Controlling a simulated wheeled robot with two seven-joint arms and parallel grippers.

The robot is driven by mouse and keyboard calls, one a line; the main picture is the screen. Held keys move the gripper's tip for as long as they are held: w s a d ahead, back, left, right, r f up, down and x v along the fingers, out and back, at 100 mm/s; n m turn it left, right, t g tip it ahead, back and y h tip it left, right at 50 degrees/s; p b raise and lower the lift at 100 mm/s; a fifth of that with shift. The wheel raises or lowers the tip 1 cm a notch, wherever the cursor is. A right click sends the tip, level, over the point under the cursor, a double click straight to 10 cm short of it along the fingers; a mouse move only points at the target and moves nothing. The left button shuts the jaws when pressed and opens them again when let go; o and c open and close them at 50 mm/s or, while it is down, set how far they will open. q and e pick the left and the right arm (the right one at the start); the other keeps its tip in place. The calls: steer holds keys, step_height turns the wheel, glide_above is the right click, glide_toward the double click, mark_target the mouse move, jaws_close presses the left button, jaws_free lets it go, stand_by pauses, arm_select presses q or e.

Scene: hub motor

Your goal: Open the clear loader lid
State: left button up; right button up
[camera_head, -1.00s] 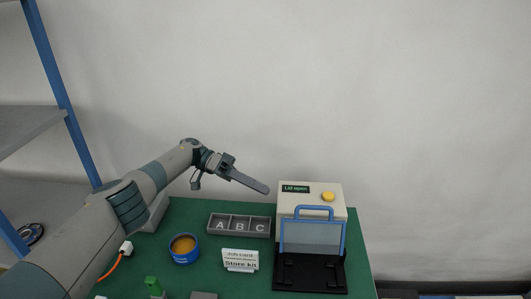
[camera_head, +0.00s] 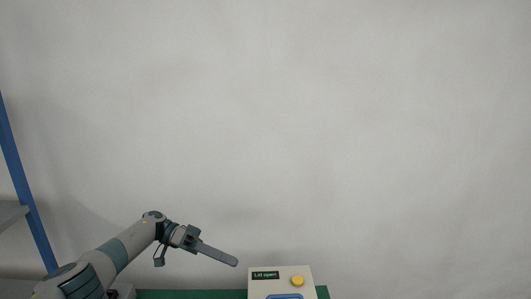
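The beige loader box (camera_head: 309,284) shows at the bottom edge, with a yellow button (camera_head: 297,281) and a dark display (camera_head: 265,275) that reads "Lid open". The top of the lid's blue handle (camera_head: 285,296) just shows at the picture's bottom edge; the clear lid panel is below the picture. My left gripper (camera_head: 219,254) is in the air to the left of the loader, apart from it, pointing right and slightly down. Its fingers are seen from the side, so their gap does not show. Nothing shows held in it. My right gripper is out of view.
A strip of the green table (camera_head: 190,294) shows along the bottom. A blue shelf post (camera_head: 22,180) with a grey shelf (camera_head: 10,214) stands at the left. A plain pale wall fills the rest, and the air above the loader is clear.

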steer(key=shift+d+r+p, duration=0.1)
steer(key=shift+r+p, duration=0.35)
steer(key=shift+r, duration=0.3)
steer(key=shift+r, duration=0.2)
